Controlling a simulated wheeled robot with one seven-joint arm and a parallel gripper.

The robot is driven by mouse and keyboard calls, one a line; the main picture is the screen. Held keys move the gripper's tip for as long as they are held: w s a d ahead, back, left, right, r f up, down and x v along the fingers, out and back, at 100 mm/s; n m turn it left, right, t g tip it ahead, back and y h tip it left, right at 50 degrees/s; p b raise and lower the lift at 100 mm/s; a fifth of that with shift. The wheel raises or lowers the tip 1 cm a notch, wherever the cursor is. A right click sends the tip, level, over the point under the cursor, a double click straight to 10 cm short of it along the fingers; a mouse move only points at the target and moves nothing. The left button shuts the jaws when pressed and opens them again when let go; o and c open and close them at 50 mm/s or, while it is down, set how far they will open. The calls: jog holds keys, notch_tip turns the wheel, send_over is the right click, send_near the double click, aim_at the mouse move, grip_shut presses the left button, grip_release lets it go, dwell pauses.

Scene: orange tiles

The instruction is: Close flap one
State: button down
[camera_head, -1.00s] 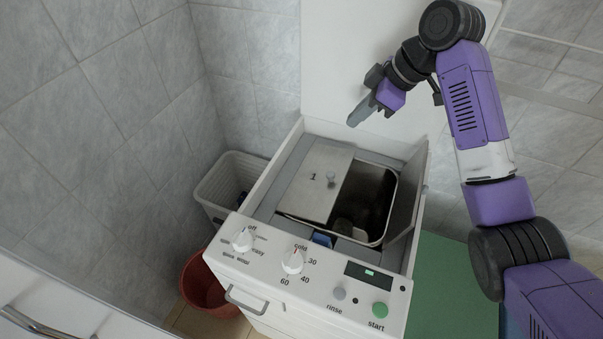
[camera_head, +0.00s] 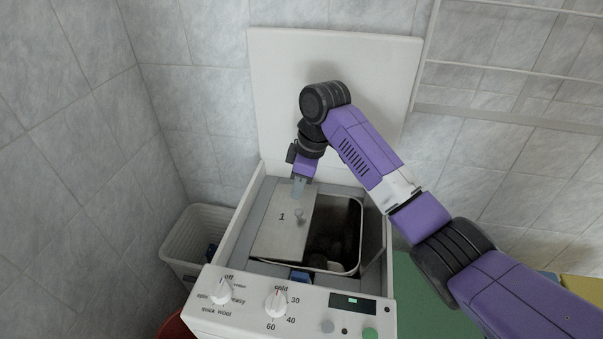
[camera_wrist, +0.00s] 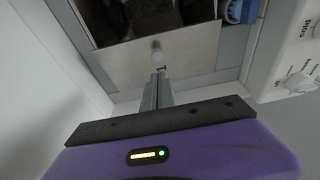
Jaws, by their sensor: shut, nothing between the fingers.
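Flap one, a metal plate marked "1" (camera_head: 283,222) with a small round knob (camera_head: 300,217), lies flat over the left part of the drum opening in the top-loading washer. The second flap (camera_head: 374,252) stands raised at the right side of the opening. The drum opening (camera_head: 335,235) is uncovered between them and dark inside. My gripper (camera_head: 298,192) is shut and empty, above the back edge of flap one, behind the knob. In the wrist view the fingertips (camera_wrist: 161,72) point toward the knob (camera_wrist: 157,46); I cannot tell whether they touch anything.
The washer's white lid (camera_head: 330,100) stands open against the tiled wall. The control panel (camera_head: 290,305) runs along the front. A blue latch piece (camera_head: 300,276) is at the opening's front edge. A white basket (camera_head: 195,238) stands left of the washer.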

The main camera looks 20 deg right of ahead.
send_over(305, 219)
jog(key=a, duration=0.1)
jog(key=shift+d+x, duration=0.25)
jog(key=shift+x, duration=0.95)
jog(key=shift+d+x, duration=0.2)
jog(key=shift+x, duration=1.05)
jog(key=shift+w+f, duration=0.1)
jog(key=shift+s+d+f+t+y, duration=0.15)
jog(key=shift+d+f+t+y, duration=0.15)
jog(key=shift+f+y, duration=0.15)
jog(key=shift+s+d+f+t+y, duration=0.2)
jog(key=shift+f+t+y, duration=0.15)
jog(key=shift+f, duration=0.15)
jog(key=shift+r+p, duration=0.15)
jog(key=shift+p, duration=0.2)
